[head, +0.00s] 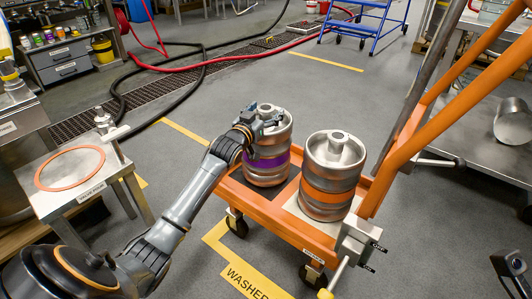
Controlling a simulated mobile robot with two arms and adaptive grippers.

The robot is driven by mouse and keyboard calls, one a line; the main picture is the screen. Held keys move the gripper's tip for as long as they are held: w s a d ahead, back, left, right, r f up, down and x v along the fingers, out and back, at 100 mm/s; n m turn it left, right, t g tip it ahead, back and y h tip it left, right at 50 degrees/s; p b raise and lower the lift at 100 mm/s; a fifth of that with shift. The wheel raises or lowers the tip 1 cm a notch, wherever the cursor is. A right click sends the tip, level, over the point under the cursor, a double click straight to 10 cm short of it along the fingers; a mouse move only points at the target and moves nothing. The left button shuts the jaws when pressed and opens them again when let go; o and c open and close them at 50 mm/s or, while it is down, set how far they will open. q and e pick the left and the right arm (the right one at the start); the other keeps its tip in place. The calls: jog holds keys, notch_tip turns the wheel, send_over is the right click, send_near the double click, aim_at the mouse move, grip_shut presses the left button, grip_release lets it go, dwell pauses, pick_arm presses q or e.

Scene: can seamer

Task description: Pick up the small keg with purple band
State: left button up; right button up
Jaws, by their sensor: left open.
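The small keg with the purple band (267,163) stands upright on the left part of an orange cart (276,222). My left arm comes in from the lower left, and my left gripper (262,122) is at the keg's top rim. The gripper is open, and part of the keg's top is hidden behind it. I cannot tell whether the fingers touch the rim. A second keg with an orange band (328,189) stands upright just to the right on the same cart.
The cart's orange handle frame (404,152) rises on the right. A small metal table (83,196) with an orange ring (70,168) stands at left. Hoses (118,97) lie on the floor behind. A steel bench (472,135) is at right. Open floor lies behind the kegs.

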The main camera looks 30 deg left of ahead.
pick_arm(q)
grip_shut()
jog(key=shift+r, duration=0.35)
